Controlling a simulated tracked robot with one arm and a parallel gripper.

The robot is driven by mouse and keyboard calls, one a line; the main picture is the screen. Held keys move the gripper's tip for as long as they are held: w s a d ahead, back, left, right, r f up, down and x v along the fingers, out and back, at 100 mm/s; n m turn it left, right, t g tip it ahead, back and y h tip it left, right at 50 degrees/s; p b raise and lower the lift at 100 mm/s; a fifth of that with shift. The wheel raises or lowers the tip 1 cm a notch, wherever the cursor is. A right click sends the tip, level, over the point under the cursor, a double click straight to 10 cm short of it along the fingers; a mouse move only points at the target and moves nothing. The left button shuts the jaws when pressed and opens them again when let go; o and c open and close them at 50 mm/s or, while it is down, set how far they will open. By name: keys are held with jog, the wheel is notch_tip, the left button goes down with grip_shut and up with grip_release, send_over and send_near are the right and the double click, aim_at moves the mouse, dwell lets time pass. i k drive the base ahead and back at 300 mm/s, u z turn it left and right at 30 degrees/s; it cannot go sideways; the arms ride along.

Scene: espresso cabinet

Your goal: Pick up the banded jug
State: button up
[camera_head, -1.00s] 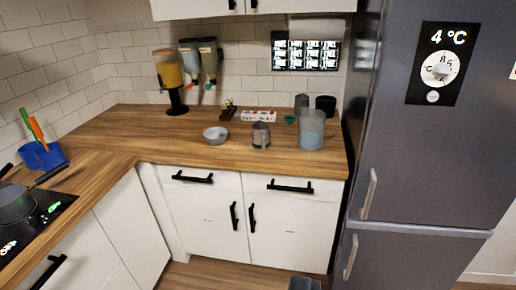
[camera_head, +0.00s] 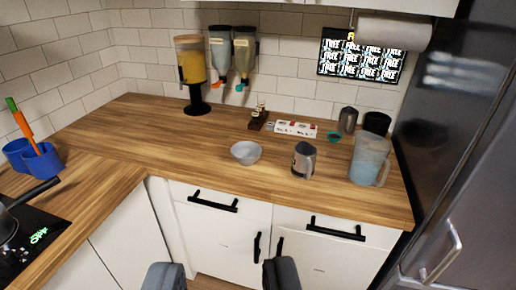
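A small grey metal jug (camera_head: 304,159) with a darker band stands upright on the wooden counter, near its front edge and right of the middle. It looks like the banded jug. A second, plainer dark metal jug (camera_head: 348,121) stands behind it to the right. My gripper (camera_head: 224,275) shows at the bottom edge as two dark fingers spread wide apart. It is open and empty, in front of the cabinet doors and well short of the jug.
A clear pitcher (camera_head: 369,160) stands close right of the banded jug, and a pale bowl (camera_head: 246,152) stands to its left. A black canister (camera_head: 376,124) and a white box (camera_head: 296,129) are behind. The fridge (camera_head: 460,170) bounds the counter at right.

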aim_at(305, 154)
jog(key=z, duration=0.05)
jog(key=i, duration=1.65)
jog(key=z, duration=0.65)
